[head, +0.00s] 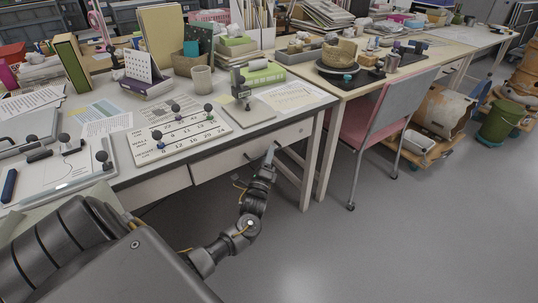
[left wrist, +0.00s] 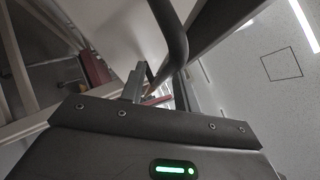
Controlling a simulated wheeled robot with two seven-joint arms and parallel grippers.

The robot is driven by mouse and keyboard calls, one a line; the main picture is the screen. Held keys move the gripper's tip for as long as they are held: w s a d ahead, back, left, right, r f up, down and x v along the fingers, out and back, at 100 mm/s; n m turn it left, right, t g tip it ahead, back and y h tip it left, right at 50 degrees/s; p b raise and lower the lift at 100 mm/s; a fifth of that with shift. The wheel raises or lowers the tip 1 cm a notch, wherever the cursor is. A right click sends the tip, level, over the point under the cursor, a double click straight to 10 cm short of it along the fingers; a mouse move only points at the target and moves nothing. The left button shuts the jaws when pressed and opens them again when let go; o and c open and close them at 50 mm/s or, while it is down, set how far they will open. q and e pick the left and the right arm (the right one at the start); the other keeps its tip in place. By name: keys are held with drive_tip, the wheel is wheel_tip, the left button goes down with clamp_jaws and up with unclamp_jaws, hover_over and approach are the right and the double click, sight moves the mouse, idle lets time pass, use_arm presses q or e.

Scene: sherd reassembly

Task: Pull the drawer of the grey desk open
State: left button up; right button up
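The grey desk (head: 60,115) stands at the left of the head view, its pale drawer front (head: 225,161) under the near edge of the top. The drawer front looks flush with the desk; I see no clear gap. My left gripper (head: 271,152) is low in front of the drawer front, close to it. In the left wrist view a dark curved handle bar (left wrist: 172,35) runs down to the left gripper (left wrist: 158,84). The two fingers stand apart, with the lower part of the bar at the gap; firm contact is not visible. My right gripper is out of view.
A board with dark knobs (head: 178,137) and a small stand (head: 241,92) sit on the desktop above the drawer. A desk leg (head: 312,160) and a pink-seated chair (head: 372,125) are to the right. The grey floor (head: 330,250) in front is clear.

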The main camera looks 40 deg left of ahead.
use_arm(q)
drive_tip(key=shift+w+a+r, duration=0.1)
drive_tip(key=shift+w+r, duration=0.05)
drive_tip(key=shift+w, duration=0.15)
drive_tip(key=shift+c, duration=0.4)
clamp_jaws()
